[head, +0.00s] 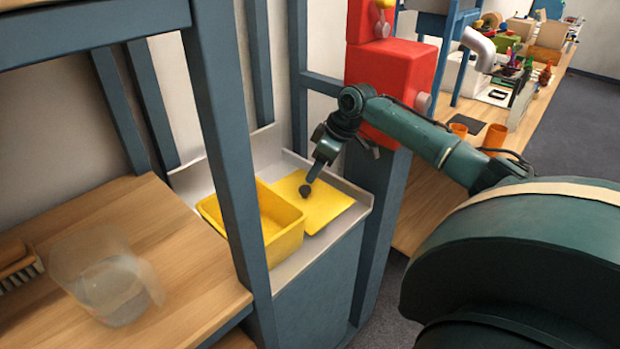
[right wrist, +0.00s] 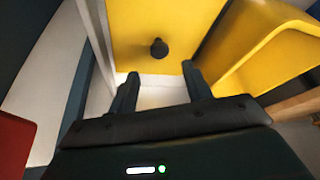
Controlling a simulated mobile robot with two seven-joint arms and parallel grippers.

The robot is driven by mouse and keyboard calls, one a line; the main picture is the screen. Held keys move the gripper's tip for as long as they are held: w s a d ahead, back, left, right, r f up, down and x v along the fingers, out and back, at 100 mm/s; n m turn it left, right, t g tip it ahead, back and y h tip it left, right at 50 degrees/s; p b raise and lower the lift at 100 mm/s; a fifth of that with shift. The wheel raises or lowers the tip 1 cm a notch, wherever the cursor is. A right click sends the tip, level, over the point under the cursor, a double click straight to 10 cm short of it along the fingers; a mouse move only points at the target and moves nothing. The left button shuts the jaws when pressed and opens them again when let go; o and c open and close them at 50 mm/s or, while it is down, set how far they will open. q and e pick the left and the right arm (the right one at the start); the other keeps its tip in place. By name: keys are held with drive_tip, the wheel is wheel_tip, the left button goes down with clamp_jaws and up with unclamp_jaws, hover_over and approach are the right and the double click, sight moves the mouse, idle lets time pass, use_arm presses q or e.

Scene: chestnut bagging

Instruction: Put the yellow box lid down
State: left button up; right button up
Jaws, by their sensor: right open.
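The yellow box lid (head: 328,208) lies flat on the grey counter, just right of the open yellow box (head: 284,241). Its dark round knob (head: 304,191) points up. My right gripper (head: 311,177) is above the lid, close to the knob. In the right wrist view, my right gripper (right wrist: 160,72) is open and empty. The knob (right wrist: 158,48) shows beyond the fingertips, apart from them, on the lid (right wrist: 190,22). The box (right wrist: 255,48) stands beside it. My left gripper is not in view.
A blue post (head: 228,150) stands in front of the box's left side. A red machine (head: 405,85) stands behind my right arm. A wooden table (head: 190,285) at left holds a clear container (head: 108,285). The counter has a raised rim (head: 335,178).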

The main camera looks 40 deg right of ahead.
drive_tip(key=v, duration=0.5)
drive_tip(key=shift+s, duration=0.1)
idle(0.5)
